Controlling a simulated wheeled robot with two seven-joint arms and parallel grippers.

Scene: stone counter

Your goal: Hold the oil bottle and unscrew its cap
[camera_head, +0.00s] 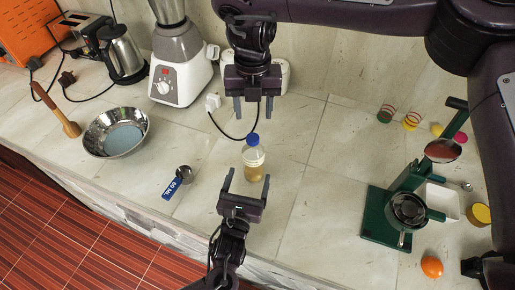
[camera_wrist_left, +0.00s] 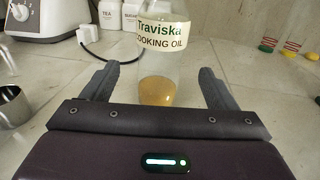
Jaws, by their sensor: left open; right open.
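The oil bottle (camera_head: 254,163) stands upright on the counter, clear with yellow oil at the bottom and a blue cap (camera_head: 253,139). In the left wrist view the bottle (camera_wrist_left: 160,62) stands ahead, between the lines of the fingers, its label reading "Traviska cooking oil"; its cap is out of frame there. My left gripper (camera_head: 245,180) is open just in front of the bottle, and its fingers (camera_wrist_left: 157,85) do not close on it. My right gripper (camera_head: 253,108) is open and empty, pointing down behind and above the cap.
A blender (camera_head: 180,70), kettle (camera_head: 122,52) and metal bowl (camera_head: 115,132) stand to the left. A measuring scoop (camera_head: 178,181) lies left of the bottle. A green machine (camera_head: 395,215) stands at the right. The counter between bottle and machine is clear.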

